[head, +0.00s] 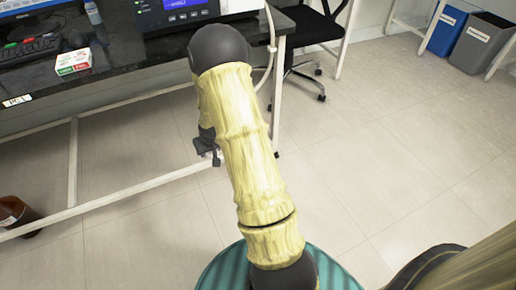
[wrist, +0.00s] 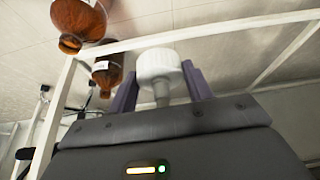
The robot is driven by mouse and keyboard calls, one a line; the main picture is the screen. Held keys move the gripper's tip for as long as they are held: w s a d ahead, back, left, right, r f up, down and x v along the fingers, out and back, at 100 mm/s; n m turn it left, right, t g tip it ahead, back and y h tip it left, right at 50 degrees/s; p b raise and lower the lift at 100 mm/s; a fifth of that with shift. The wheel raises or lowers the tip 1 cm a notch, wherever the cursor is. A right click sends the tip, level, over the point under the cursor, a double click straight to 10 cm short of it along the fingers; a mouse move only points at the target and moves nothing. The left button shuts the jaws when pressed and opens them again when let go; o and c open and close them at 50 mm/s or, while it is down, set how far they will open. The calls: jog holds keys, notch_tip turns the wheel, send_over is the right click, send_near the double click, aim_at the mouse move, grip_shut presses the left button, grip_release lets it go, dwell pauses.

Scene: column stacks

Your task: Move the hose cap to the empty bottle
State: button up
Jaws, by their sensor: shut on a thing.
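My gripper (wrist: 161,84) is shut on the white hose cap (wrist: 158,64), which sits between its two purple fingers with a narrower pale stem below its ribbed top. In the head view my gripper (head: 211,156) is mostly hidden behind my arm, beside the bench front. Two brown bottles show in the wrist view, a larger one (wrist: 76,18) at the top left and another (wrist: 107,72) with a white label, both apart from the cap. One brown bottle (head: 17,214) shows at the head view's left edge, partly cut off. I cannot tell which bottle is empty.
A black-topped bench (head: 135,72) with a white frame (head: 74,165) stands at the left, carrying a small box (head: 73,62), a keyboard (head: 28,48) and an instrument (head: 184,14). A black chair (head: 310,25) and bins (head: 480,42) stand behind. Tiled floor at right is clear.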

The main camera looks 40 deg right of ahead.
jog(key=d+f+m+b, duration=0.1)
jog(key=d+f+b, duration=0.1)
jog(key=d, duration=0.4)
jog(key=s+d+f+m+b, duration=0.1)
jog(key=d+f+b, duration=0.2)
jog(key=d, duration=0.4)
jog(key=d+f+m+h+b, duration=0.1)
jog(key=d+f+b, duration=0.2)
jog(key=d, duration=0.4)
jog(key=shift+s+d+f, duration=0.1)
jog(key=shift+s+f, duration=0.05)
jog(key=shift+f, duration=0.1)
jog(key=shift+d+r, duration=0.1)
notch_tip(320, 180, down, 3)
jog(key=b, duration=0.3)
jog(key=shift+f, duration=0.4)
jog(key=shift+p, duration=1)
jog(key=shift+f, duration=0.85)
dwell(0.8)
